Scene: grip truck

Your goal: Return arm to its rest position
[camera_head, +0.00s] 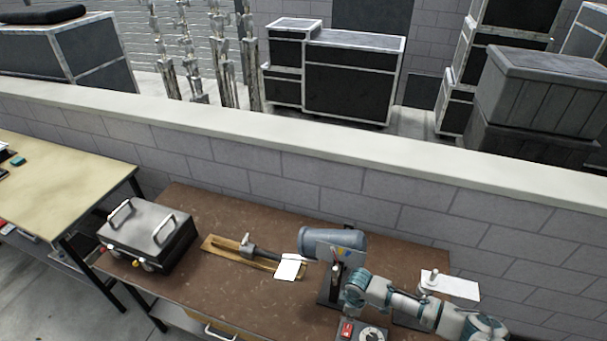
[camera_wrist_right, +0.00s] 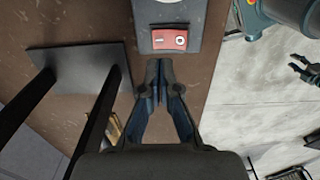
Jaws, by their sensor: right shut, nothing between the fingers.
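My right arm (camera_head: 430,312) reaches in from the lower right of the head view over the brown worktop. In the right wrist view my right gripper (camera_wrist_right: 158,65) has its two dark fingers together and nothing between them. The fingertips point at a grey box with a red rocker switch (camera_wrist_right: 169,40), a little apart from it in the picture. The red switch also shows in the head view (camera_head: 347,330). A dark claw-like part (camera_wrist_right: 303,70) at the right edge of the wrist view may be my left gripper; its state is unclear.
On the brown worktop (camera_head: 210,290) are a metal box with two handles (camera_head: 148,237), a wooden board (camera_head: 222,250) with a tool, and a blue-grey cylinder (camera_head: 345,243). A dark plate (camera_wrist_right: 80,75) with black bars is left of my gripper. A block wall (camera_head: 300,190) stands behind.

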